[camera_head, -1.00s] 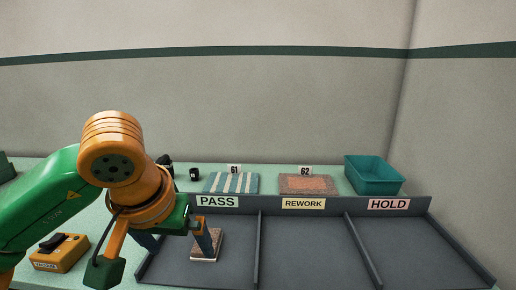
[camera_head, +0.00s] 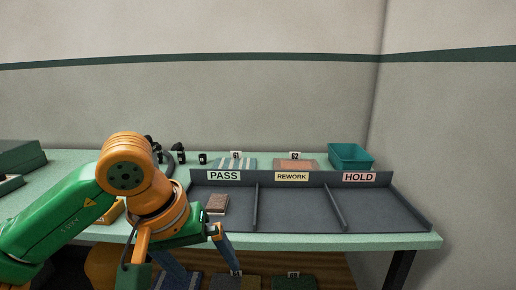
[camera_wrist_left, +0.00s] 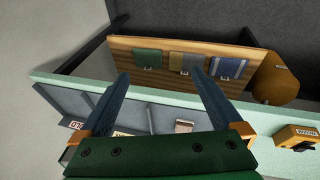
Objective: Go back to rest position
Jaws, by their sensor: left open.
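My left gripper (camera_head: 208,272) hangs in front of the table's near edge in the head view, open with nothing between its fingers. In the left wrist view its two fingers (camera_wrist_left: 160,76) are spread wide apart. A small brown sample (camera_head: 217,203) lies flat in the PASS compartment of the grey sorting tray (camera_head: 290,213), apart from the gripper. My right gripper is not in view.
The green table (camera_head: 400,241) has a clear front edge. Two swatches, striped (camera_head: 234,164) and orange-brown (camera_head: 295,165), and a teal bin (camera_head: 350,156) stand behind the tray. A yellow-orange box (camera_wrist_left: 296,135) sits on the table.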

